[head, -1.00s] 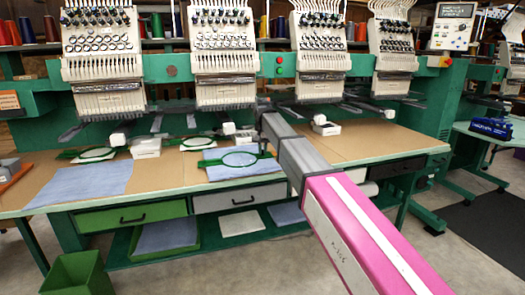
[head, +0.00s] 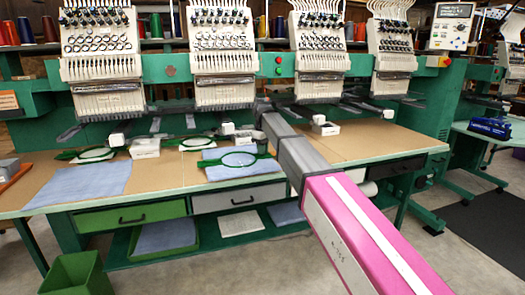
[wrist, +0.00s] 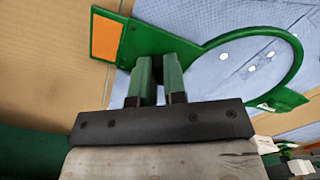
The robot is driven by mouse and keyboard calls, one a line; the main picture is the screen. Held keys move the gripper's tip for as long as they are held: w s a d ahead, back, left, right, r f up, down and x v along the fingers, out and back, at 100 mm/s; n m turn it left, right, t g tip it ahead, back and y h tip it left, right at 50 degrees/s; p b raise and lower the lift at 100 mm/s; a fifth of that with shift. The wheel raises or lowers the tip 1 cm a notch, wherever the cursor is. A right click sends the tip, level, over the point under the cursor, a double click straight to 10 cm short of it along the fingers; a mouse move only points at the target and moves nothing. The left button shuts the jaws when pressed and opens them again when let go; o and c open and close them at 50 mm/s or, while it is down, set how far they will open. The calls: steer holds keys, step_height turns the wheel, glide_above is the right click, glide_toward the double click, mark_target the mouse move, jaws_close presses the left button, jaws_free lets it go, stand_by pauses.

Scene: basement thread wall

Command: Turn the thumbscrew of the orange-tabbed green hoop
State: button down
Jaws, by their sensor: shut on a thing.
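The green hoop (wrist: 297,52) lies over light blue cloth and fills the upper right of the wrist view. Its flat green end carries an orange tab (wrist: 105,38). My gripper (wrist: 158,62) is at this end, between the tab and the ring, with its two fingers close together. It is shut on a part there, at the place of the thumbscrew; the fingers hide the thumbscrew itself. In the head view the same hoop (head: 212,160) lies on the front of the table, left of my arm. My gripper is hidden there behind my arm.
Other green hoops (head: 65,155) lie further left on the tan table (head: 150,178). White boxes (head: 146,147) stand on the table beneath the embroidery machine heads (head: 222,52). Blue cloth (head: 80,188) covers the left front. The table's right side (head: 385,143) is mostly clear.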

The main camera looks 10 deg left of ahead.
steer(key=n, duration=0.4)
steer(key=shift+n, duration=0.4)
steer(key=shift+w, duration=0.1)
steer(key=c, duration=1.2)
jaws_free()
steer(key=shift+o, duration=0.2)
steer(key=shift+r, duration=0.1)
step_height(320, 180, up, 11)
steer(key=shift+f, duration=0.2)
